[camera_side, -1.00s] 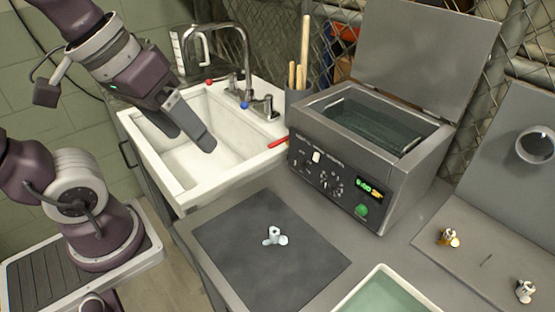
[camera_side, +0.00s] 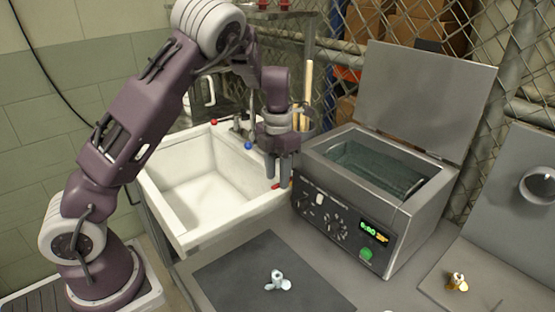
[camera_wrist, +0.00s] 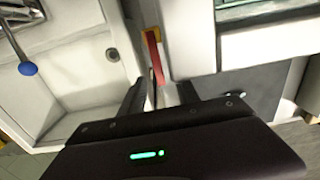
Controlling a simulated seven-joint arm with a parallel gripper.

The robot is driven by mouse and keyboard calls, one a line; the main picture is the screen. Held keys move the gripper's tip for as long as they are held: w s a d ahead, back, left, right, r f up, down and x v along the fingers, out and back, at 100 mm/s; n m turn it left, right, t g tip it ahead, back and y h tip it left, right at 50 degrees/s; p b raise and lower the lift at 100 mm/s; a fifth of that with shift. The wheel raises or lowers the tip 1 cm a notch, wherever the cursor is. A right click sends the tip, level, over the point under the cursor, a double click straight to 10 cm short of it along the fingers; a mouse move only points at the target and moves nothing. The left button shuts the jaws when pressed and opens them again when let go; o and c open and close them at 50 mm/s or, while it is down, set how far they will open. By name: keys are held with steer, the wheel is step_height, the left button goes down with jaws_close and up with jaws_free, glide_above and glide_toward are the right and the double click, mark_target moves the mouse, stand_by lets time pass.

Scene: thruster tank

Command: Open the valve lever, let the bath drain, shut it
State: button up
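The red valve lever (camera_side: 276,186) sticks out at the left side of the grey bath (camera_side: 345,215), by the sink's right rim. In the wrist view the red lever (camera_wrist: 153,50) points down toward my gripper (camera_wrist: 160,92). My gripper (camera_side: 277,175) points down just above the lever in the side view. Its two fingers are apart with a gap between them, and the lever's near end lines up with that gap. I cannot tell whether either finger touches it. The bath's lid (camera_side: 425,95) is up, and dark liquid (camera_side: 375,168) shows inside.
The white sink (camera_side: 200,195) lies left of the bath; its blue tap knob (camera_wrist: 28,68) shows near my gripper. Wooden-handled tools (camera_side: 308,85) stand behind. A dark mat (camera_side: 245,272) holds a small metal part (camera_side: 277,281). A brass-coloured part (camera_side: 457,282) sits at right.

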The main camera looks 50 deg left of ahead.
steer(key=shift+f, duration=0.6)
jaws_close()
stand_by(0.4)
